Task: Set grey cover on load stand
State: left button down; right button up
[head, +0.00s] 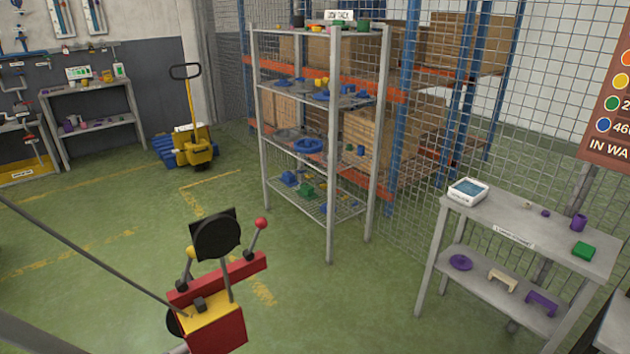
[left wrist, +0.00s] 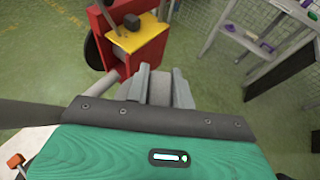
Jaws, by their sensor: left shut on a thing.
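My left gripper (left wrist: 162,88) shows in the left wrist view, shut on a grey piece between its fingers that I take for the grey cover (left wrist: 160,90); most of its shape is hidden. It is held in the air in front of the red and yellow lever unit (left wrist: 140,40). The left gripper is not in the head view, and my right gripper is in neither view. A grey two-level stand (head: 480,222) is at the right in the head view; its front label is too small to read surely, so I cannot tell whether it is the load stand.
The stand's top holds a white device (head: 468,192), a purple cup (head: 578,223) and a green block (head: 583,250). A tall rack (head: 330,150) stands behind, and a yellow pallet truck (head: 190,147) at back left. Green floor between is clear.

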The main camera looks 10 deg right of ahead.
aim_at(537, 230)
jog(key=l+z, duration=0.1)
jog(key=z, duration=0.35)
jog(key=l+z, duration=0.1)
jog(key=z, duration=0.35)
jog(key=i+l+z, duration=0.1)
jog(key=z, duration=0.35)
jog(key=i+l, duration=2.05)
jog(key=l, duration=0.15)
jog(key=k+l+z, duration=0.05)
jog(key=l, duration=0.05)
